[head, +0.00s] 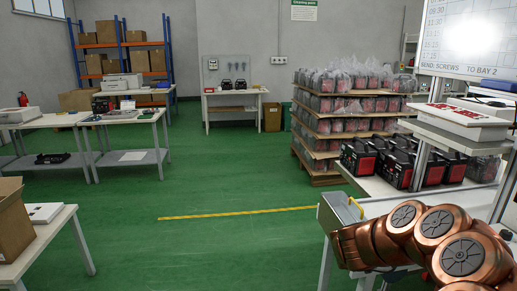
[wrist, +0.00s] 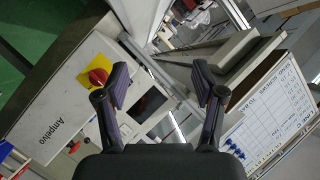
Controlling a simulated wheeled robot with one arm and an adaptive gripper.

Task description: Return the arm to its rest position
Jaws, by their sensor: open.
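My gripper (wrist: 161,82) is open in the wrist view, with its two dark fingers spread wide and nothing between them. Behind the fingers, out of contact as far as I can tell, is a pale panel marked "Ampelvo" (wrist: 62,125) with a red knob on a yellow plate (wrist: 98,75). My copper-coloured arm fills the lower right of the head view, folded low beside the right-hand workbench (head: 370,187). My gripper does not show in the head view.
A whiteboard (head: 468,40) rises above. Stacked pallet goods (head: 335,125) stand behind. A left table (head: 35,240) holds a carton. Green floor (head: 215,245) between is clear.

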